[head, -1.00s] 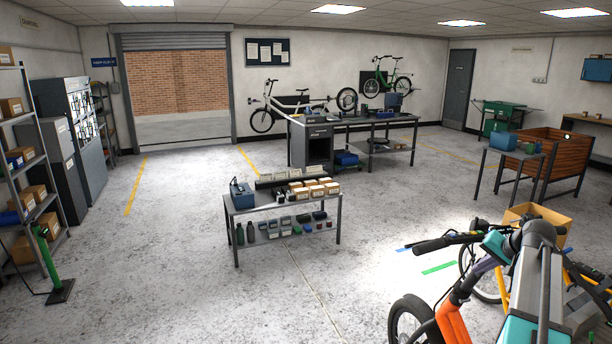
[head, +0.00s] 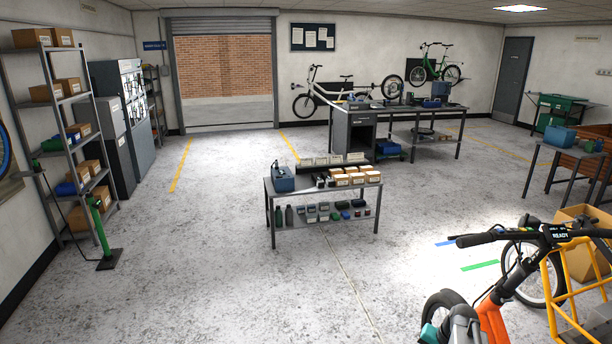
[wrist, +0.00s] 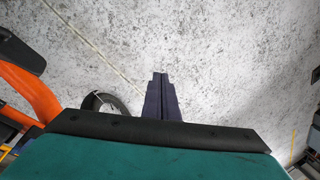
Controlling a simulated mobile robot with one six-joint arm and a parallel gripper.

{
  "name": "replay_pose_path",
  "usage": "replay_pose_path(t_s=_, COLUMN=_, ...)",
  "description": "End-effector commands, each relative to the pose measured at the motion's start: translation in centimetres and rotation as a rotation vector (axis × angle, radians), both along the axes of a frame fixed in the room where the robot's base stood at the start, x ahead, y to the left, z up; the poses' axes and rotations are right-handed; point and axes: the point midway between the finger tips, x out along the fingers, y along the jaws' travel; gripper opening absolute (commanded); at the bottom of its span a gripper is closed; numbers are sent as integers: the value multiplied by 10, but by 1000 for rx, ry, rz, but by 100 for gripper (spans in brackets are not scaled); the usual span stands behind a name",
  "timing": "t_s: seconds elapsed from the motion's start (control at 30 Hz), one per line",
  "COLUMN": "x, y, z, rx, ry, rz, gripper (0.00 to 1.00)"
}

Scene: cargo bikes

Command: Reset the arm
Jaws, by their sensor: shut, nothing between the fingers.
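In the wrist view my gripper (wrist: 161,78) shows as two dark fingers pressed together, with nothing between them, over bare speckled floor. A black bar and a teal part of my own arm fill the bottom of that view. In the head view only a teal and grey piece of my arm shows at the bottom edge; the fingertips cannot be made out there. The orange cargo bike (head: 494,326) stands close by at the lower right, partly behind my arm. Its orange frame (wrist: 32,92) also shows at the left of the wrist view, apart from the fingers.
A low grey table (head: 323,186) with boxes and bottles stands mid-floor. A green floor stand (head: 99,226) and metal shelves (head: 62,120) are at the left. A workbench (head: 355,140) stands behind. A cardboard box (head: 578,250) is near the bike.

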Motion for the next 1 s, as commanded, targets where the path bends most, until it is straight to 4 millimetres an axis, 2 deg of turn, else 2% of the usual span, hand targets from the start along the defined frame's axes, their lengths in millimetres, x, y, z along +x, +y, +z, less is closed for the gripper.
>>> replay_pose_path(t_s=0.03, x=-11, y=16, z=-16, rx=1, ry=26, rz=25, gripper=0)
replay_pose_path(t_s=0.1, x=-24, y=33, z=-34, rx=0, ry=57, rz=55, gripper=0)
replay_pose_path(t_s=0.27, x=-58, y=70, z=-72, rx=-6, ry=128, rz=127, gripper=0)
replay_pose_path(t_s=0.5, x=-115, y=117, z=-121, rx=-20, ry=233, rz=240, gripper=0)
replay_pose_path(t_s=0.7, x=-169, y=150, z=-156, rx=-35, ry=321, rz=336, gripper=0)
replay_pose_path(t_s=1.0, x=-256, y=184, z=-196, rx=-66, ry=450, rz=484, gripper=0)
